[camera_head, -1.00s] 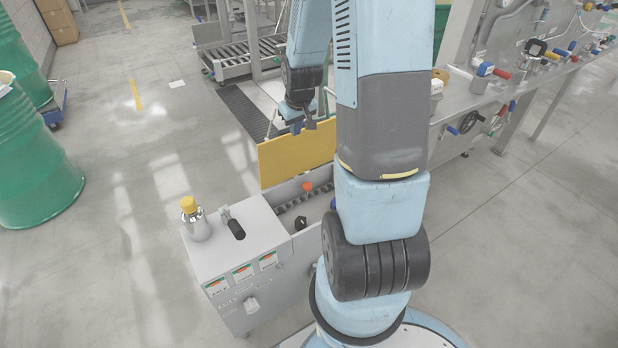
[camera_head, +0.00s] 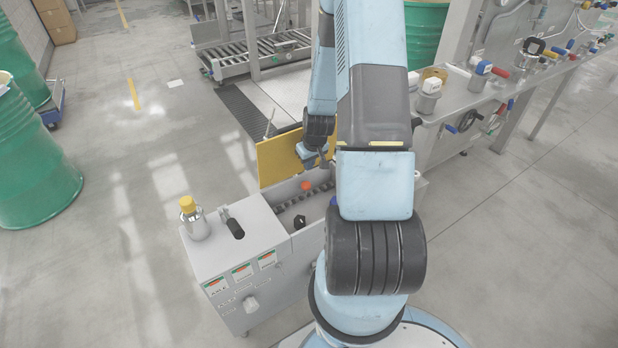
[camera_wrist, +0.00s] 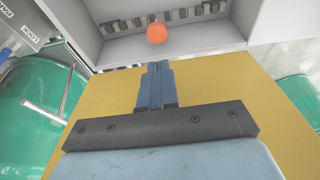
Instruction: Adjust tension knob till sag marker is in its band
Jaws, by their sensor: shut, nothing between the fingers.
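My gripper (camera_head: 324,163) is over the far end of the open trough, in front of the yellow panel. In the wrist view its two fingers (camera_wrist: 157,66) are together and empty. They point at a round orange piece (camera_wrist: 157,33), with a gap between. The orange piece also shows in the head view (camera_head: 306,185), above the dark chain (camera_head: 320,190) in the trough. A black knob (camera_head: 299,221) sits nearer in the trough. I cannot tell which of these is the tension knob or the sag marker, and no band is readable.
The yellow panel (camera_head: 275,162) stands upright at the trough's far end. Green drums (camera_head: 35,160) are at the left. Open floor lies between.

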